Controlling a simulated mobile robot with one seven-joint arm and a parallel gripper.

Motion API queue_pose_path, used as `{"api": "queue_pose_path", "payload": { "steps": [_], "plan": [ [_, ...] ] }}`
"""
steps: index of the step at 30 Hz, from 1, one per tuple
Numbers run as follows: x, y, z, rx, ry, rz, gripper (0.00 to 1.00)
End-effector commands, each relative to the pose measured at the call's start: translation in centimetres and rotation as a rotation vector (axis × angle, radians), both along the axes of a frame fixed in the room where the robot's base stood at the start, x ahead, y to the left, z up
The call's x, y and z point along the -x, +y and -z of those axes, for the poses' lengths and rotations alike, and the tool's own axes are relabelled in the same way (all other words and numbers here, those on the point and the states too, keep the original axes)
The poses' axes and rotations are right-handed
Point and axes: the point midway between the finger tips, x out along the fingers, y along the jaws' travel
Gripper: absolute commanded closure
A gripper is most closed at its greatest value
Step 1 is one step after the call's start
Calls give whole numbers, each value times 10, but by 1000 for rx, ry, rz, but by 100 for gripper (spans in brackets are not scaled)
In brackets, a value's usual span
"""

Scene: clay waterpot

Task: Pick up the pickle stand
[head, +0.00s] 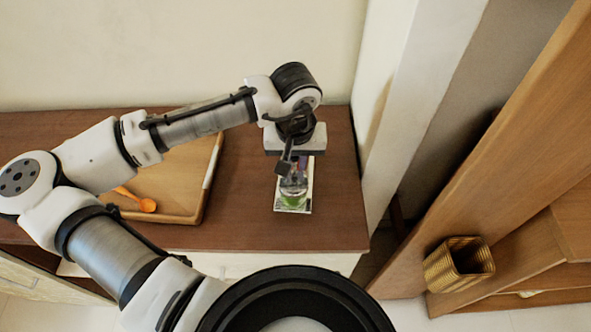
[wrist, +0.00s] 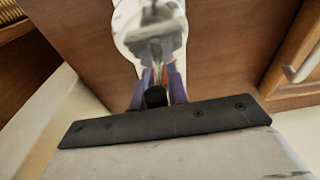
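A small clear container with green at its base, which looks like the pickle stand (head: 293,201), sits near the right end of the brown tabletop, on or over a pale rectangular piece (head: 307,208). My gripper (head: 298,172) points down right over it and hides its upper part. In the wrist view, the purple fingers (wrist: 158,62) reach to a clear, pale round thing (wrist: 137,38), likely the same container. The fingertips overlap it in the picture. Whether they grip it or are only beside it cannot be told.
A wooden tray (head: 172,215) with an orange spoon (head: 146,204) lies on the table (head: 247,230) to the left, under my arm. A white wall post (head: 400,110) stands right of the table. A woven basket (head: 441,270) is on wooden shelving at the lower right.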

Motion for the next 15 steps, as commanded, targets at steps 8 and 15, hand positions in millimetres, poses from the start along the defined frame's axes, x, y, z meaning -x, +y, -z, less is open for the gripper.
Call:
{"api": "queue_pose_path", "payload": {
  "steps": [8, 15],
  "plan": [
    [0, 0, 0, 0, 0, -1, 100],
    [0, 0, -1, 0, -2, -1, 100]
  ]
}}
